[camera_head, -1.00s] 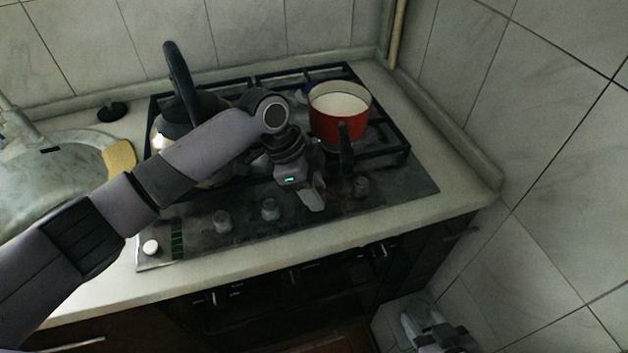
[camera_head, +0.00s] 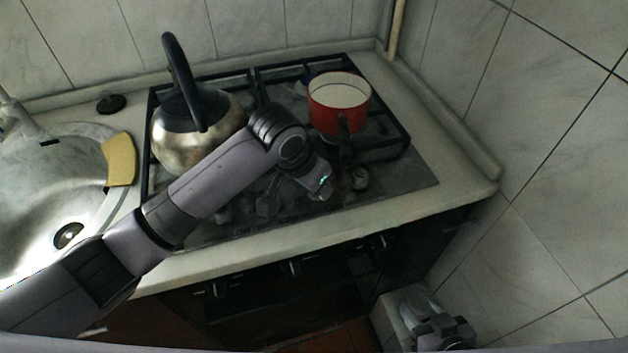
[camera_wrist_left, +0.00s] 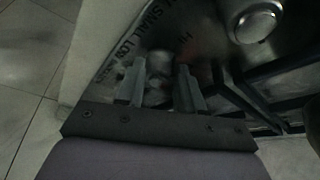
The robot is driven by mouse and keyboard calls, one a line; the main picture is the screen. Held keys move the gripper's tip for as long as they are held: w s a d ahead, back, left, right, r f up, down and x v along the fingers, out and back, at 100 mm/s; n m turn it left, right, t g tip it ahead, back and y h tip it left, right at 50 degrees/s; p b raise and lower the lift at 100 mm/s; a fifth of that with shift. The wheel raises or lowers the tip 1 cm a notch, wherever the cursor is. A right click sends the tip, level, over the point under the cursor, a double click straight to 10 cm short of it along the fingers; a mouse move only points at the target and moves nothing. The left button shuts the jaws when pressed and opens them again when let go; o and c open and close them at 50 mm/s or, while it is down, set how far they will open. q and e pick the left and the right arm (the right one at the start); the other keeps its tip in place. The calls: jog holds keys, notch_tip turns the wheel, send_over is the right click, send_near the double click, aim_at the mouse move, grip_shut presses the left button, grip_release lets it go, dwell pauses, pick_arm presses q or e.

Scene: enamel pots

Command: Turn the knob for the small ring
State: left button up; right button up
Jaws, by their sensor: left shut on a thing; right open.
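The dark hob panel (camera_head: 400,190) carries a row of knobs along its front. Printed lettering with the word "SMALL" (camera_wrist_left: 148,28) runs beside that knob. In the head view my gripper hides the held knob. My right gripper (camera_head: 440,332) is low at the bottom right, open and away from the hob.
A steel kettle (camera_head: 190,148) stands on the left, close behind my left arm. A sink (camera_head: 30,215) with a yellow sponge (camera_head: 120,160) lies left.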

pick_arm(q)
jog(key=shift+n+t+y, duration=0.3)
jog(key=shift+n, duration=0.7)
jog(key=o, duration=1)
jog(key=shift+r, duration=0.1)
jog(key=v, duration=0.7)
jog(key=shift+o, duration=0.2)
